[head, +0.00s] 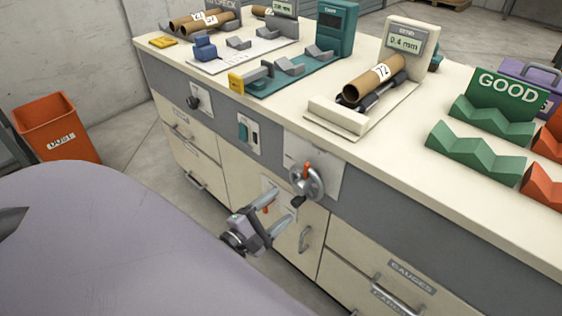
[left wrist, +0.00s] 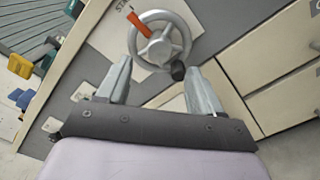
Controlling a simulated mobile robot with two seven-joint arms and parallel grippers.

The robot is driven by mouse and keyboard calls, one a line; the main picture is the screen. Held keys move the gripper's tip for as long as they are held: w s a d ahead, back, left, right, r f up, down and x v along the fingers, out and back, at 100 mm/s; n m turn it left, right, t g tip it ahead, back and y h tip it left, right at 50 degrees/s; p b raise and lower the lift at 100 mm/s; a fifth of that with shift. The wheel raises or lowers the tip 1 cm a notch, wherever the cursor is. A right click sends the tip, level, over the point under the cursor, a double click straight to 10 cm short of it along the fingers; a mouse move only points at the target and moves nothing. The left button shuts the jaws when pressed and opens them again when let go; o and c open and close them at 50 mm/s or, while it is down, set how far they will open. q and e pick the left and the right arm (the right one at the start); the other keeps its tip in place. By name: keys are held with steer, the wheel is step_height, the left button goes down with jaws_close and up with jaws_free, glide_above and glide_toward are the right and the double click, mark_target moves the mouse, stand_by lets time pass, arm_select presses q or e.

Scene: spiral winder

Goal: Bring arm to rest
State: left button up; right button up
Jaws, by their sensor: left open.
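My left gripper (head: 281,217) is open and empty in front of the bench's grey front panel. Its two fingers also show in the left wrist view (left wrist: 160,84), spread apart. A grey handwheel (head: 307,181) with an orange mark and a dark knob is on the panel, just beyond the fingertips. It also shows in the left wrist view (left wrist: 160,42), past and between the fingertips; I cannot tell whether a finger touches it. My large pale arm link covers the lower left of the head view. My right gripper is not in view.
A cardboard tube (head: 374,80) marked 72 lies on a gauge stand on the bench top (head: 262,108). Green V-shaped racks (head: 477,153) stand at right by a GOOD sign (head: 507,98). An orange dust bin (head: 57,128) stands on the floor at left. Drawer handles protrude below the panel.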

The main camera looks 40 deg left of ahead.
arm_select(q)
steer(key=s+d+m+g+p, duration=0.3)
steer(key=s+d+m+p, duration=0.1)
steer(key=m, duration=0.9)
steer(key=s+d+f+m+g+h+p, duration=0.1)
steer(key=s+d+m+g+p, duration=0.3)
steer(key=m, duration=1)
steer(key=s+d, duration=0.1)
steer(key=s, duration=0.2)
steer(key=shift+d+g, duration=0.3)
steer(key=c, duration=0.4)
steer(key=shift+s+a, duration=0.1)
steer(key=shift+a, duration=0.05)
steer(key=shift+c, duration=0.2)
